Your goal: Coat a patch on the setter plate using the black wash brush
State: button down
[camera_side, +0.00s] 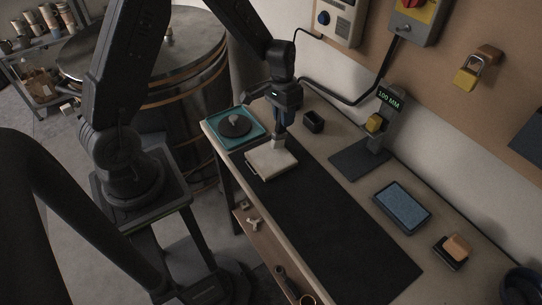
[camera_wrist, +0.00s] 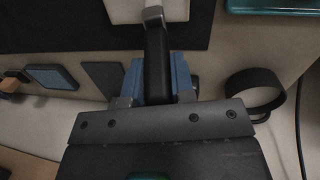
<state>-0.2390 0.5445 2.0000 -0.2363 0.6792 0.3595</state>
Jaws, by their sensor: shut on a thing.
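My gripper (camera_side: 282,108) is shut on the black handle of the wash brush (camera_side: 279,133), which points down. In the wrist view, the brush's black handle (camera_wrist: 157,65) stands between my blue-padded fingers (camera_wrist: 158,82), and its pale end reaches up to the plate. The setter plate (camera_side: 270,164) is a cream square slab on the dark mat, under the brush. It also shows at the top of the wrist view (camera_wrist: 122,12). The brush tip is over the plate's far part; I cannot tell whether it touches. No coated patch is clear.
A teal tray (camera_side: 258,135) with a dark round piece lies left of the plate. A small black cup (camera_side: 314,121), a "100 MM" stand (camera_side: 388,103), a blue pad (camera_side: 402,206) and a wooden block (camera_side: 457,246) line the wall side. The mat (camera_side: 330,225) is clear toward the front.

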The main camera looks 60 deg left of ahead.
jog(key=shift+d, duration=0.9)
jog(key=shift+d+f, duration=0.15)
jog(key=shift+d, duration=2.1)
jog(key=shift+a, duration=2.3)
jog(key=shift+a+r, duration=0.1)
jog(key=shift+r, duration=0.1)
jog(key=shift+a+f, duration=0.15)
jog(key=shift+a, duration=2)
